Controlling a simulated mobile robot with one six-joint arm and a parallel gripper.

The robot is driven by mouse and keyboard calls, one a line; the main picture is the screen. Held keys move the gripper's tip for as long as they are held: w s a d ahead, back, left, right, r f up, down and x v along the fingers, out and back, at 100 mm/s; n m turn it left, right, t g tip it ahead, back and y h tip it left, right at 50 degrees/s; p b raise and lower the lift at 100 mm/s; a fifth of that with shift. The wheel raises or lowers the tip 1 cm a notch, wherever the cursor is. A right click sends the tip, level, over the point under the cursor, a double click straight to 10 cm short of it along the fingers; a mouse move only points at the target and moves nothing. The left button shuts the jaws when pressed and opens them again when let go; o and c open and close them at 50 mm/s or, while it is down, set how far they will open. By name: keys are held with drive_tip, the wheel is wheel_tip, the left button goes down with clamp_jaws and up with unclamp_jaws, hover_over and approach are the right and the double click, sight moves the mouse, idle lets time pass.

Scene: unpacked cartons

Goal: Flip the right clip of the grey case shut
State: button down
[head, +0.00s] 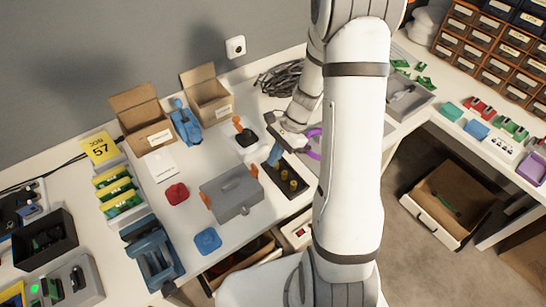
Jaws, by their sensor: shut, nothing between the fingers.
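The grey case (232,194) sits on the white bench with its lid down and a handle on top. Its right clip (255,170) is a small orange piece at the case's right end; it is too small to tell its exact angle. The orange left clip (207,201) shows at the other end. My gripper (272,160) points down to the right of the case, beside the right clip and apart from it. Its fingers look shut and empty, over or near a black tray with yellow pegs.
The black tray (293,196) stands close to the case's right side. A joystick (243,133) with an orange knob is behind the case. A red piece (176,193) and a blue piece (207,240) lie nearby. Open cartons (143,120) stand at the back.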

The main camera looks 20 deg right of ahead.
wheel_tip(320, 180, up, 9)
drive_tip(key=s+a+p, duration=0.1)
drive_tip(key=a+p, duration=0.2)
drive_tip(key=p, duration=0.3)
drive_tip(key=shift+f, duration=0.1)
drive_tip(key=s+d+r+n+t+h, duration=0.1)
drive_tip(key=s+r+n+t+h, duration=0.1)
drive_tip(key=s+r+n, duration=0.5)
drive_tip(key=s+r+n+t+h, duration=0.3)
drive_tip(key=s+r+n, duration=0.3)
drive_tip(key=r, duration=0.6)
drive_tip(key=shift+s+d+r+n+h, duration=0.2)
drive_tip(key=shift+s+d+n+h, duration=0.2)
drive_tip(key=shift+n, duration=0.3)
drive_tip(key=shift+a, duration=0.1)
